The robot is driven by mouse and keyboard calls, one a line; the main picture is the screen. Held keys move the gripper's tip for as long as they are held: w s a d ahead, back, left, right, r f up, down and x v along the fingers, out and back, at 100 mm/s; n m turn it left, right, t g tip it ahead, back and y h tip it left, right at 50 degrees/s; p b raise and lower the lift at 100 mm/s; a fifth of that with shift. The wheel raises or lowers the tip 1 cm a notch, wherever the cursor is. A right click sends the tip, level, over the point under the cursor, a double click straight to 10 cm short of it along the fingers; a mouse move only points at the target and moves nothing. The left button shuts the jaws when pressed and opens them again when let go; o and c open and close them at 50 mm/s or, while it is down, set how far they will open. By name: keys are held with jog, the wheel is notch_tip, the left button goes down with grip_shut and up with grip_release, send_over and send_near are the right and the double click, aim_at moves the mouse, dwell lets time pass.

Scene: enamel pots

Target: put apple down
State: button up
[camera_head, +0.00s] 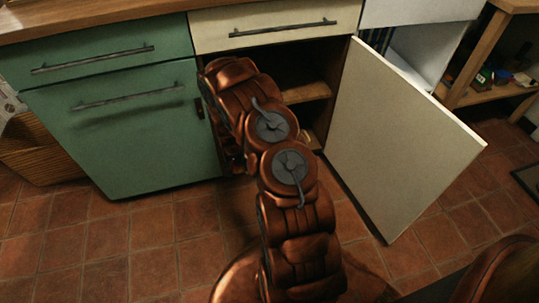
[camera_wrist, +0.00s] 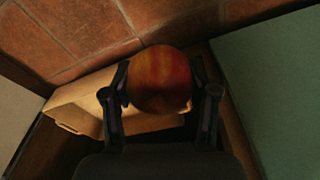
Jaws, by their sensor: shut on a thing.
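The apple (camera_wrist: 161,80) is red and orange and sits between the two dark fingers of my gripper (camera_wrist: 163,92) in the wrist view. The fingers are shut on it from both sides. Behind the apple is a light tan box or tray (camera_wrist: 80,100), partly hidden by the apple and fingers. I cannot tell whether the apple touches it. In the head view my arm hides the apple and most of the gripper, in front of the open cabinet (camera_head: 305,93).
A cream cabinet door (camera_head: 395,135) stands open on the right. A green cabinet (camera_head: 140,130) is on the left, with a wicker basket (camera_head: 40,150) beside it. A wooden shelf unit (camera_head: 490,85) holds small items at far right. Tiled floor (camera_head: 150,240) lies in front.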

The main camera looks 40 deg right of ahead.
jog(key=s+d+b, duration=0.2)
jog(key=d+b, duration=0.3)
jog(key=d, duration=1.5)
jog(key=shift+w+a+f+b, duration=0.15)
jog(key=shift+f+b, duration=0.65)
jog(key=shift+f, duration=0.95)
jog(key=shift+w+a+f+b, duration=0.1)
jog(key=shift+f+b, duration=0.65)
jog(key=shift+f, duration=1)
jog(key=shift+s+d+f+b, duration=0.1)
jog(key=shift+d+f+b, duration=0.1)
jog(key=shift+f+b, duration=0.15)
jog(key=shift+r, duration=0.15)
jog(key=shift+f, duration=0.6)
